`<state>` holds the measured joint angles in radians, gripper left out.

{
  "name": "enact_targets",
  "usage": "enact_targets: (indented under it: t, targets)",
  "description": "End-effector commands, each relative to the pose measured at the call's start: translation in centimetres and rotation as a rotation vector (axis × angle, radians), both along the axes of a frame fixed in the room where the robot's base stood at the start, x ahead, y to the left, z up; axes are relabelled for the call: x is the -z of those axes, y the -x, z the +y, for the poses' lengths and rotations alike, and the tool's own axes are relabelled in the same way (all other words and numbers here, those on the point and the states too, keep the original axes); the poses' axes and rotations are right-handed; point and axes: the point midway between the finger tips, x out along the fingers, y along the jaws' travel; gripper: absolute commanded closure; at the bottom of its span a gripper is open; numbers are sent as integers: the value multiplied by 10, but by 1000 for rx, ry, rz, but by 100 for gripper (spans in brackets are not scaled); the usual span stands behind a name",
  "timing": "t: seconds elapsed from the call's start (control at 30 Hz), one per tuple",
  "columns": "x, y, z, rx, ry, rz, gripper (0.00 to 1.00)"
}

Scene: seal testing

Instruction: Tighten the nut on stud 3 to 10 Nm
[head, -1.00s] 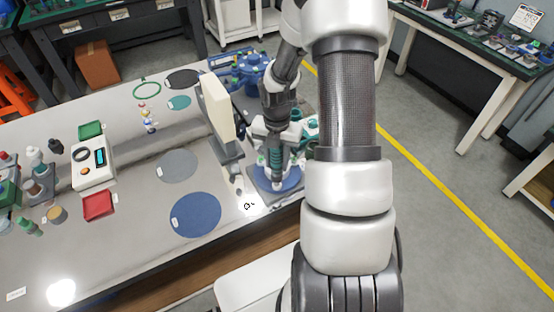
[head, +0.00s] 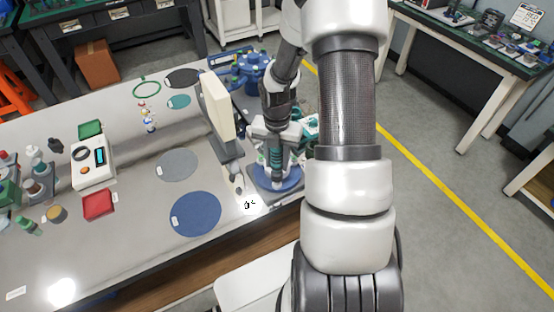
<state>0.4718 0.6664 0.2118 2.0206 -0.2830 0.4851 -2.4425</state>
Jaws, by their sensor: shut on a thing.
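My gripper (head: 277,142) is at the right end of the bench, pointing down over a blue round flange (head: 290,183) on a dark base. It is shut on a green-and-dark cylindrical tool (head: 276,160), which stands upright above the flange. Small light studs show at the flange's edge, but I cannot read their numbers. The nut on stud 3 and the tool's lower end are too small or hidden to tell apart.
A cream upright panel (head: 216,105) stands just left of my gripper. A second blue flange assembly (head: 252,68) stands behind. Flat discs, grey (head: 177,164) and blue (head: 196,214), lie on the bench. A white device (head: 93,163) and red tray (head: 98,205) are further left.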

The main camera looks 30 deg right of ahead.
Motion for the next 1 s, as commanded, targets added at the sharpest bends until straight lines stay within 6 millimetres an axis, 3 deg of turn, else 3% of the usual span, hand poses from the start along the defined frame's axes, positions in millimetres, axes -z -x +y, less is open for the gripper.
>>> enact_targets:
  t: [1.0]
  targets:
    - [14, -1, 0, 0, 0, -1, 96]
